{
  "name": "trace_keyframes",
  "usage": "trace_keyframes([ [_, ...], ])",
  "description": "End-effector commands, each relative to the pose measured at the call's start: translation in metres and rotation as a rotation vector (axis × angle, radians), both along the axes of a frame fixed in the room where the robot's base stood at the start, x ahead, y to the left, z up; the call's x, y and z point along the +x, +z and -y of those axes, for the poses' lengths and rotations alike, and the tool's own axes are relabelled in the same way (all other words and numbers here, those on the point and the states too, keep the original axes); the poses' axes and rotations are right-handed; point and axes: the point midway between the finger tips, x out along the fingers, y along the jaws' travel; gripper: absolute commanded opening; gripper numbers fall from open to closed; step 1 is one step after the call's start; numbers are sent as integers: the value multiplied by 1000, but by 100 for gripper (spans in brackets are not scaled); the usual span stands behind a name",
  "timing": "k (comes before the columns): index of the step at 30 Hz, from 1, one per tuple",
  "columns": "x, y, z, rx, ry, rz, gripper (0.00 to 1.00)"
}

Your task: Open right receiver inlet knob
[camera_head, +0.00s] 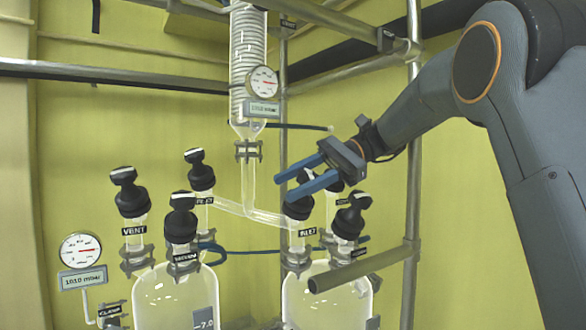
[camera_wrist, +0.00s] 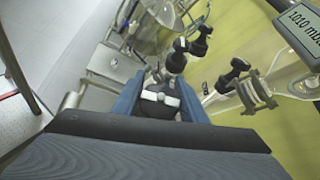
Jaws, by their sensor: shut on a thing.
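The right receiver (camera_head: 325,300) is a clear glass vessel at the lower middle of the head view. Its black inlet knob (camera_head: 298,209) sits on top of the glass neck, above a label reading INLET (camera_head: 308,232). My gripper (camera_head: 286,188) reaches in from the right, its two blue fingers at the top of this knob. In the wrist view, the knob (camera_wrist: 160,103), dark with a white marking, lies between the blue fingers, which are shut on it. The fingers hide the top of the knob in the head view.
Other black knobs stand close by: one on the right (camera_head: 352,215), one behind my gripper, and the left receiver's vacuum (camera_head: 180,217) and vent (camera_head: 131,192) knobs. A glass condenser (camera_head: 247,65) hangs above. A metal rail (camera_head: 365,266) crosses in front of the right receiver.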

Motion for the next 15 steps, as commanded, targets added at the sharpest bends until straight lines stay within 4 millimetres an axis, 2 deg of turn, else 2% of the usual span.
trace_keyframes([
  [15, -9, -3, 8, -183, 387, 123, 16],
])
